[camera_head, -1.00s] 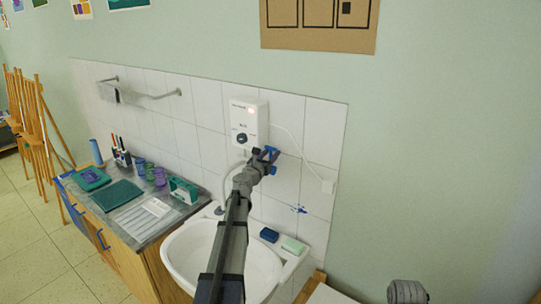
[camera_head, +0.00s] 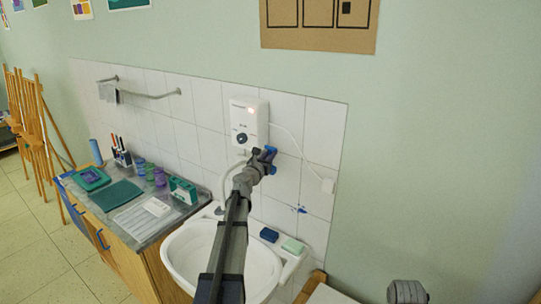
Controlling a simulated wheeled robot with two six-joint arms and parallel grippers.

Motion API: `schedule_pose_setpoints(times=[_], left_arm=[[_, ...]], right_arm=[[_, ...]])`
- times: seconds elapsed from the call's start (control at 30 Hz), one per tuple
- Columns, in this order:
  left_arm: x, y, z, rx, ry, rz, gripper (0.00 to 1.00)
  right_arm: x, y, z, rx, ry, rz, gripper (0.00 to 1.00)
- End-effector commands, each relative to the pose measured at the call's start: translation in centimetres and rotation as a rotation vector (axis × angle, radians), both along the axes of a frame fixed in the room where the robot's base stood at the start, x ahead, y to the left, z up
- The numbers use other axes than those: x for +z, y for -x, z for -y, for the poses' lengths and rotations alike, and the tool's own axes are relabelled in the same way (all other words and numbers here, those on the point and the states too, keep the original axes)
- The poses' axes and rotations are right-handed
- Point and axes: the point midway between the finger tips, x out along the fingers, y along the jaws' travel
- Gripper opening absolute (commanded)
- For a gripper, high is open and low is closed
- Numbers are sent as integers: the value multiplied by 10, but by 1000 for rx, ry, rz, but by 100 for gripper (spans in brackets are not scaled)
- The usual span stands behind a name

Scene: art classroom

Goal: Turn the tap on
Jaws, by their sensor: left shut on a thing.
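A white water heater box (camera_head: 249,121) with a red light and a dark round knob (camera_head: 242,138) hangs on the tiled wall. A pale curved spout (camera_head: 227,181) comes down from under it over the white sink (camera_head: 196,246). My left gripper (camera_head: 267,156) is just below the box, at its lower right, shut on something. What it holds is hidden by my gripper and wrist; it is likely the tap's handle, but I cannot tell. My right gripper does not show clearly; only a grey part of my arm is at the bottom right.
A blue sponge (camera_head: 269,235) and a pale green soap (camera_head: 293,246) lie on the sink's right rim. A counter (camera_head: 151,233) left of the sink holds a green box (camera_head: 183,190), several cups and trays. A towel rail (camera_head: 150,95) is on the wall.

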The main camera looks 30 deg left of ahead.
Motion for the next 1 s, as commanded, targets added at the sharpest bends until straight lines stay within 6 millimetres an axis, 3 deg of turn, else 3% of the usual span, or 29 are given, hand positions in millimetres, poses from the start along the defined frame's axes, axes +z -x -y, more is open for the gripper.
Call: schedule_pose_setpoints(times=[0.63,1.0], left_arm=[[-1,0,0,0,0,2,0],[-8,10,0,-4,14,143,0]], right_arm=[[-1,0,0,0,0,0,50],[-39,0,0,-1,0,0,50]])
